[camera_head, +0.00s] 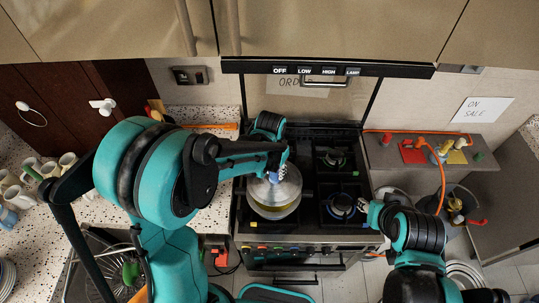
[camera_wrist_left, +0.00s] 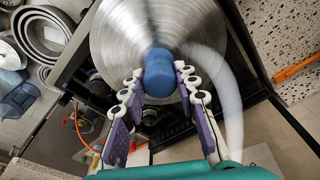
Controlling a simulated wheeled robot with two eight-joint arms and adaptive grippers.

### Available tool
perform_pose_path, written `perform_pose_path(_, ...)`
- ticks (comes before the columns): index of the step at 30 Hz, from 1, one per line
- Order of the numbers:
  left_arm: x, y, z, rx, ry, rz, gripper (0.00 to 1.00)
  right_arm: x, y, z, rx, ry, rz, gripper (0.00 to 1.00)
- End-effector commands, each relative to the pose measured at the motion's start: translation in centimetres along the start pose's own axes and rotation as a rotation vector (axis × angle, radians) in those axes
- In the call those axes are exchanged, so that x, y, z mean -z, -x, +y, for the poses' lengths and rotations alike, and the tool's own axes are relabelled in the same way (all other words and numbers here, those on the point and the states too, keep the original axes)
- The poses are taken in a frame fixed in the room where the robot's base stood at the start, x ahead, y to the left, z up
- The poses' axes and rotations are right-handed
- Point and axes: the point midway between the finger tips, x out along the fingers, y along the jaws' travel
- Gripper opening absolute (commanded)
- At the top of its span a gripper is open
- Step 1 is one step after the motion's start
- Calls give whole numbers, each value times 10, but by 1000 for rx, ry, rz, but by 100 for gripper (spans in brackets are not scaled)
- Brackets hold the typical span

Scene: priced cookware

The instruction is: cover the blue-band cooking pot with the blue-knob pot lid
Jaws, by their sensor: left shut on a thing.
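The shiny metal lid (camera_head: 289,190) is over a pot (camera_head: 273,213) at the front left of the stove; I cannot tell whether it rests on the rim. The pot's visible side looks yellowish, and no blue band can be made out. My left gripper (camera_head: 279,163) is shut on the lid's blue knob (camera_head: 273,177). In the left wrist view the fingers (camera_wrist_left: 159,88) stand on both sides of the blue knob (camera_wrist_left: 159,72), with the brushed lid (camera_wrist_left: 140,28) behind it. My right gripper (camera_head: 370,212) is at the stove's right front; its opening is unclear.
The black stove (camera_head: 325,185) has bare burners behind and right of the pot. A grey counter (camera_head: 400,148) at the right holds a red item (camera_head: 412,154) and an orange hose. Mugs (camera_head: 45,168) crowd the left speckled counter. The oven door handle is below.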

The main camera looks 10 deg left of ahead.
Motion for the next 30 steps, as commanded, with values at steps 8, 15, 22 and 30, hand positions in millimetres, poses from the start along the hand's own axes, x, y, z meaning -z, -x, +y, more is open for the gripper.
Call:
perform_pose_path(8, 0, -1, -1, 0, 2, 0, 0, -1, -1, 0, 0, 0, 0, 37)
perform_pose_path(15, 0, -7, -1, 0, 1, 0, 0, -6, -9, 0, 0, 0, 0, 37)
perform_pose_path(22, -3, -28, -1, 0, 2, 0, 0, -18, -25, 0, 0, 0, 0, 37)
perform_pose_path(30, -5, -48, -1, 0, 2, 0, 0, -28, -40, 0, 0, 0, 0, 37)
